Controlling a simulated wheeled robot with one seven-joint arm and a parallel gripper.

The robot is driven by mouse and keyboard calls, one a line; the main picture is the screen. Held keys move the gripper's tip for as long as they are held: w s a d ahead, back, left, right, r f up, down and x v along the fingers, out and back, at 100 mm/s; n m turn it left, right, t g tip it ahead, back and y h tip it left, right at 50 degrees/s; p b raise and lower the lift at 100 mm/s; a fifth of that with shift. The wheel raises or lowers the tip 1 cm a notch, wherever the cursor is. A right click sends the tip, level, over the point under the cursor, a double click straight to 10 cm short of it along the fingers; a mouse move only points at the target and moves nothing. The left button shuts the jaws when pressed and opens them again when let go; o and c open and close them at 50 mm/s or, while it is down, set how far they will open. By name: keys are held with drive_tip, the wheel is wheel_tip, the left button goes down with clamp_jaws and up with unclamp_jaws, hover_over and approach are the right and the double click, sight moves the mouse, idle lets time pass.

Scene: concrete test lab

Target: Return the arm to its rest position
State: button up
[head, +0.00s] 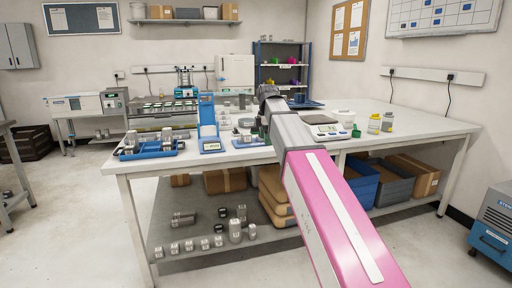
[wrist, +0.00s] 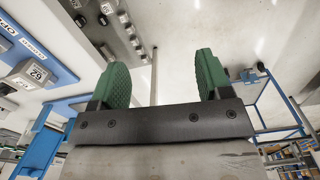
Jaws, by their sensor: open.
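My arm (head: 330,205), with a pink and white link, reaches from the lower right of the head view out over the front of the white workbench (head: 420,122). In the wrist view my gripper (wrist: 161,62) shows two green ribbed fingers spread wide apart, with nothing between them. In the head view the gripper is mostly hidden behind my own arm. The wrist view is tilted; a blue tray or rack with labelled grey blocks (wrist: 37,71) shows at its left, apart from the fingers.
On the bench, a blue tray (head: 150,153) of metal parts, a blue stand (head: 208,135) and a scale (head: 327,132) stand near the arm. Small bottles (head: 374,124) stand at the right. The lower shelf (head: 180,240) holds weights and boxes. Floor at the front left is clear.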

drive_tip(key=s+d+f+m, duration=0.2)
drive_tip(key=d+f+m, duration=0.1)
drive_tip(key=f, duration=0.5)
drive_tip(key=s+d+f+m, duration=0.2)
drive_tip(key=f+m, duration=0.1)
drive_tip(key=f, duration=0.5)
drive_tip(key=s+d+f+m, duration=0.2)
drive_tip(key=d+f+m, duration=0.15)
drive_tip(key=f, duration=0.45)
drive_tip(key=s+d+f+m, duration=0.3)
drive_tip(key=s+f+m, duration=0.2)
drive_tip(key=f, duration=0.4)
drive_tip(key=s+d+f+m, duration=0.3)
drive_tip(key=s+f+m, duration=0.2)
drive_tip(key=s+f, duration=0.3)
drive_tip(key=shift+s+f, duration=0.25)
drive_tip(key=shift+f, duration=0.3)
